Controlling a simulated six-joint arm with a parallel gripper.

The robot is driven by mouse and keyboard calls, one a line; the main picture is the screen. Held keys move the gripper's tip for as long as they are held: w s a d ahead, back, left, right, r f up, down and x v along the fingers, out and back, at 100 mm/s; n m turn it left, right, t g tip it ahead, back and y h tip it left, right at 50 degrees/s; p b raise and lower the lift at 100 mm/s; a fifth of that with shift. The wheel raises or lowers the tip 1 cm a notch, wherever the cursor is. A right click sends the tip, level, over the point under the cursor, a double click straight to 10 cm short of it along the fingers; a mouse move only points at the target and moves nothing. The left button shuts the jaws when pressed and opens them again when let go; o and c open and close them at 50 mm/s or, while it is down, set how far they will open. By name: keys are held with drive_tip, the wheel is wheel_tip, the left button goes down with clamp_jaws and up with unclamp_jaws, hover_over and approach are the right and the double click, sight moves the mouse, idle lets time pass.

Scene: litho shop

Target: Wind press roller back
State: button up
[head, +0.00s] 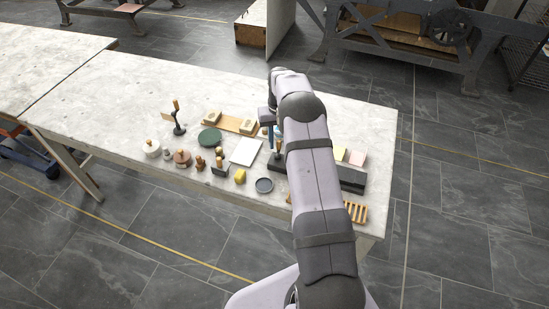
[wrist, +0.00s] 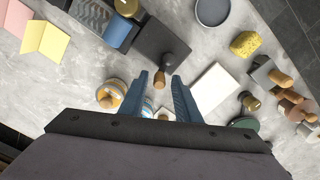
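The small press shows in the wrist view as a dark flat bed (wrist: 152,38) with a blue roller (wrist: 120,32) lying across it. In the head view my arm hides the roller, and part of the dark bed (head: 352,178) shows to the right of it. A wooden handle (wrist: 159,81) with a dark round fitting stands by the bed; it also shows in the head view (head: 278,146). My gripper (wrist: 160,76) is open, its blue fingers one on each side of the handle with gaps. I cannot tell whether they touch it or how high they are.
A white sheet (wrist: 215,88), a yellow sponge (wrist: 244,44) and a grey dish (wrist: 213,11) lie beside the press. Wooden-handled tools (wrist: 288,103) stand farther right. Pink and yellow cards (wrist: 45,40) lie left. The table's left part (head: 100,98) is clear.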

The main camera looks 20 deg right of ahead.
drive_tip(key=shift+r+p, duration=1.9)
drive_tip(key=shift+r, duration=1.25)
drive_tip(key=shift+a, duration=0.1)
drive_tip(key=shift+s+a+r, duration=0.15)
drive_tip(key=shift+a+r, duration=0.1)
drive_tip(key=shift+r, duration=0.1)
drive_tip(key=s+a+r+n, duration=0.2)
drive_tip(key=s+a+r, duration=0.6)
drive_tip(key=s+a, duration=0.55)
drive_tip(key=s, duration=0.8)
drive_tip(key=s+a+n, duration=0.1)
drive_tip(key=s+a, duration=0.2)
drive_tip(key=s, duration=0.6)
drive_tip(key=shift+s+a, duration=0.35)
